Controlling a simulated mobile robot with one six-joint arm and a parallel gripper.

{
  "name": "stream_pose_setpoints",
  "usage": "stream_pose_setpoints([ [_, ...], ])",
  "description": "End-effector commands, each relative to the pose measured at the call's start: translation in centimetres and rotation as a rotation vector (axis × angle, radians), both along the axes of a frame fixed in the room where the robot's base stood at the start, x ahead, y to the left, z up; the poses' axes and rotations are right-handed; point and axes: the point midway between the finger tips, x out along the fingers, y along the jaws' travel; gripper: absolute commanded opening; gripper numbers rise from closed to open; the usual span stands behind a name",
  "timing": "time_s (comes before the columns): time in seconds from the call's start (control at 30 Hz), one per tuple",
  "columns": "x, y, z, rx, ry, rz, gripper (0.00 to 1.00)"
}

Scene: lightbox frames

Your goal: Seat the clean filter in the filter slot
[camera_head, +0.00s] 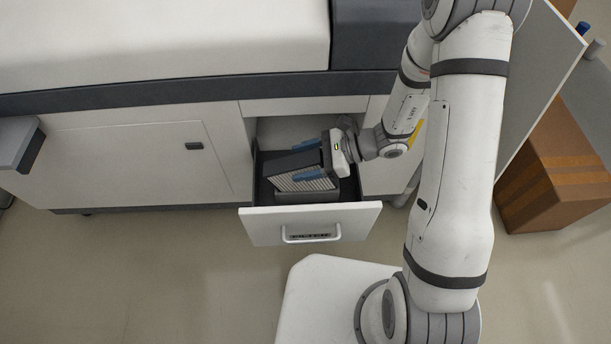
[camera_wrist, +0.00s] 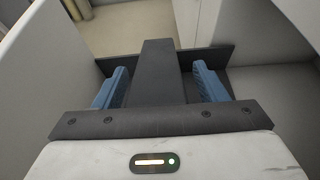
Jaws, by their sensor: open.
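The filter (camera_head: 306,184) has a dark frame and a pale pleated face. It stands tilted inside the open drawer (camera_head: 259,222), in a dark holder at the drawer's bottom. My gripper (camera_head: 297,162) reaches into the drawer from the right, with its blue fingers on either side of the filter's upper part. In the wrist view a dark grey bar (camera_wrist: 160,70), apparently the filter's frame, lies between the open fingers (camera_wrist: 161,85), with gaps on both sides. The filter's lower edge is hidden, so I cannot tell whether it is fully seated.
The drawer's white front has a handle (camera_head: 311,238) and a dark label. The white cabinet (camera_head: 110,165) continues left of it. A white panel (camera_head: 535,75) and a brown box (camera_head: 555,170) stand at the right. The floor (camera_head: 150,285) in front is clear at left.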

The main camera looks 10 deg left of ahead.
Motion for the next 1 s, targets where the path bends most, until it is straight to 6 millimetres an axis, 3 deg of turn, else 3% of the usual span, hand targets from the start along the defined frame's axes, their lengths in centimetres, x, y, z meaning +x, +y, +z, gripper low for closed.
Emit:
stream_pose_setpoints([
  [0.3,-0.12,0.55,-0.20,0.000,0.000,-0.001,0.65],
  [1.0,-0.14,0.58,-0.19,0.000,-0.001,0.001,0.07],
])
